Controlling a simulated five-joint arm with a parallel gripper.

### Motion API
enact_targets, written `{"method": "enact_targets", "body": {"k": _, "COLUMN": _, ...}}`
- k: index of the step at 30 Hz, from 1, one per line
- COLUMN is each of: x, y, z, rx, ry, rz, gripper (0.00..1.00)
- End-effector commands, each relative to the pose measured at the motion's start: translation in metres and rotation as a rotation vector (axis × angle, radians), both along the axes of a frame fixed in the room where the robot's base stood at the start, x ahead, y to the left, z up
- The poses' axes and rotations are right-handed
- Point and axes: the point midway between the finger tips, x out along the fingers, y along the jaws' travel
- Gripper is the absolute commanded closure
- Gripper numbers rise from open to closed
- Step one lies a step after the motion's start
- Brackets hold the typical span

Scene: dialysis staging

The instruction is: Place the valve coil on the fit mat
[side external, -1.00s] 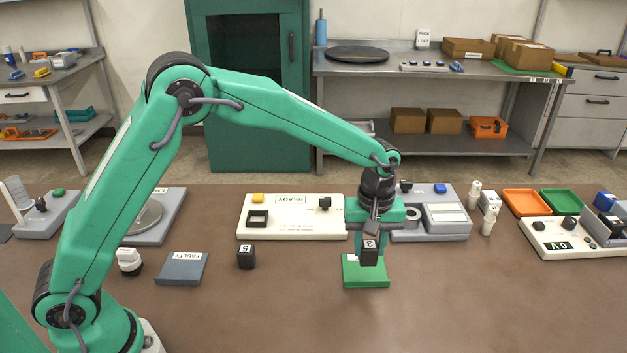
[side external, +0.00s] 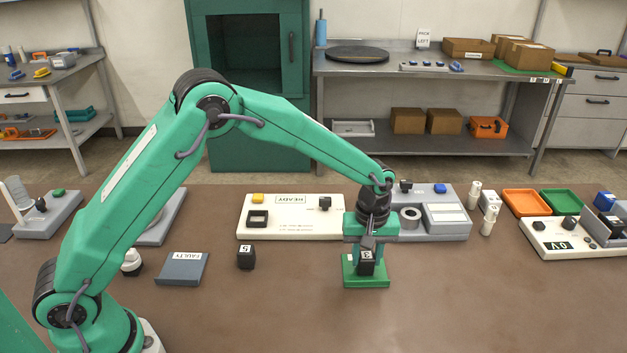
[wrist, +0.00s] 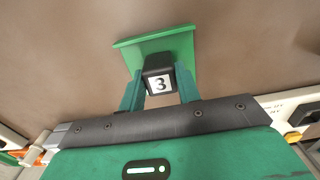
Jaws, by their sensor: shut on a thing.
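The valve coil, a black block with a white label reading 3 (side external: 367,268), is held in my gripper (side external: 366,250). In the wrist view the block (wrist: 157,66) sits between the two green fingers (wrist: 158,88), which are shut on it. The green mat (side external: 350,281) lies flat under the block; it also shows in the wrist view (wrist: 183,48). The block is over the mat, very low; I cannot tell whether it touches. My gripper hides part of the mat in the side view.
A second black block labelled 5 (side external: 246,257) stands left of the mat. A grey FAULTY plate (side external: 182,269) lies further left. Behind are a white READY panel (side external: 290,228) and a grey fixture (side external: 445,228). The table's front right is clear.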

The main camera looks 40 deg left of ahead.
Motion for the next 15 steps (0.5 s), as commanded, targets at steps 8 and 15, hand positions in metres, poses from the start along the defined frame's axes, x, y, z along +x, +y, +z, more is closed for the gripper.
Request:
{"method": "enact_targets", "body": {"k": 8, "x": 0.0002, "y": -0.0001, "z": -0.0009, "rx": -0.001, "ry": -0.001, "rz": 0.0, "gripper": 0.93}}
{"method": "enact_targets", "body": {"k": 15, "x": 0.0002, "y": -0.0001, "z": -0.0023, "rx": -0.001, "ry": -0.001, "rz": 0.0, "gripper": 0.45}}
